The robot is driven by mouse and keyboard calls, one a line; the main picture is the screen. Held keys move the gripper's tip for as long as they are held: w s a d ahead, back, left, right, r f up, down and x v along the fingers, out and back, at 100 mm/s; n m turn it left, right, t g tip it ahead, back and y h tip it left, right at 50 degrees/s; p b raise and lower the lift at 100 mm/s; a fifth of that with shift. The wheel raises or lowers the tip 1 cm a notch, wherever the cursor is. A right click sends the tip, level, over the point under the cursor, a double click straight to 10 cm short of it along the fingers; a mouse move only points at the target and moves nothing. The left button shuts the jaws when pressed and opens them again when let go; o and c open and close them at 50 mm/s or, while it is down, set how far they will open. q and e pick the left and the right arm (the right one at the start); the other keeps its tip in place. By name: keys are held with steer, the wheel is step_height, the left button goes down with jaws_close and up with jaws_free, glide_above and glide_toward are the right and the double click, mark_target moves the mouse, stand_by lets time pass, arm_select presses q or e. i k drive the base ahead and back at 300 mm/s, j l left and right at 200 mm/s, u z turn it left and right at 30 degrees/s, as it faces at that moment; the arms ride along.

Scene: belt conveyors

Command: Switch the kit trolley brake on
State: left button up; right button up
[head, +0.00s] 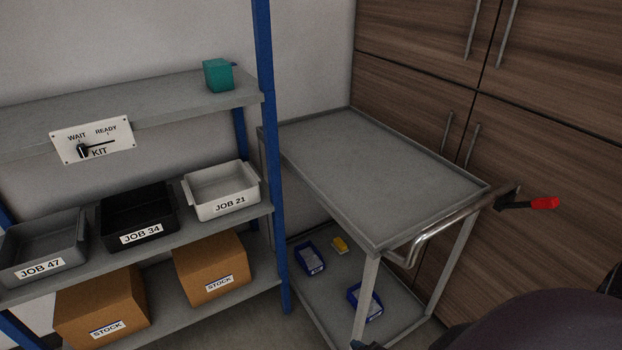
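The grey kit trolley (380,165) stands right of the shelf rack, against the wooden cabinets. Its flat top is empty. A bent metal push handle (440,232) is on its near right side. A brake lever (525,205), black with a red grip, is at the handle's right end and points right, roughly level. A dark, rounded part of my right arm (545,325) fills the bottom right corner, below the lever and apart from it in the picture. Small dark parts at the bottom edge may belong to my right gripper; its fingers cannot be made out. My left gripper is not in view.
The trolley's lower shelf holds blue bins (309,258) and a yellow item (340,245). The blue-posted rack (272,130) holds labelled trays, stock boxes (211,268), a teal cube (218,75) and a WAIT/READY kit switch (92,140) set toward WAIT. Cabinets (560,160) stand close behind the lever.

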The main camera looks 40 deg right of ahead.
mark_target(544, 203)
steer(key=z, duration=2.05)
